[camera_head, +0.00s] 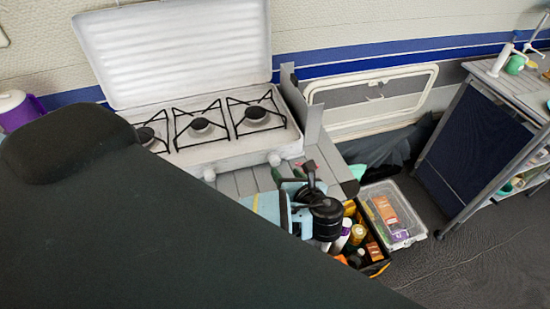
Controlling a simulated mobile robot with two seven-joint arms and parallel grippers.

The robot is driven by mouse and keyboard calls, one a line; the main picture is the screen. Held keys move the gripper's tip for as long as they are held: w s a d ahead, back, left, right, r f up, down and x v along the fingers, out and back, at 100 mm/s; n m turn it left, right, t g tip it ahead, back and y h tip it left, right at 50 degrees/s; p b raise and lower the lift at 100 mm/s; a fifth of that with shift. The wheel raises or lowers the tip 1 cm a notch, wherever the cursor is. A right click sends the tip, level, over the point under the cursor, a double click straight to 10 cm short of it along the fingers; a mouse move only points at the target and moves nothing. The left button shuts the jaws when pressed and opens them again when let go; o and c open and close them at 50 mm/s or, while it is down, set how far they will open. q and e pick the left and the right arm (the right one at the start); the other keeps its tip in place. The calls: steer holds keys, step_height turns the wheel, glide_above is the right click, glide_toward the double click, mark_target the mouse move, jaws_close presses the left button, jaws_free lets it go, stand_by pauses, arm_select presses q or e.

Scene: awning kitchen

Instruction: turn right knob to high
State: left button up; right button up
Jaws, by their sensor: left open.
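The white camping stove (225,155) stands open on a slatted stand, with its ribbed lid raised behind it. The right knob (274,159) is a small pale knob on the stove's front face, near the right corner. Its setting is too small to read. Another knob (209,175) shows further left on the same face. My left gripper (297,176) is dark and open, in front of the stove's right corner. It is to the right of and a little below the right knob, apparently apart from it. My right gripper is not in view.
My large dark arm link covers the lower left and hides part of the stove's front. Below my gripper are a crate of bottles (387,266) and a clear box (420,232). A shelf unit (465,150) stands at the right. Grey floor (480,265) is clear at lower right.

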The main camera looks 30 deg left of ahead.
mark_target(276, 162)
arm_select(q)
steer(key=shift+x, duration=3.85)
steer(key=shift+c, duration=0.2)
steer(key=c, duration=0.9)
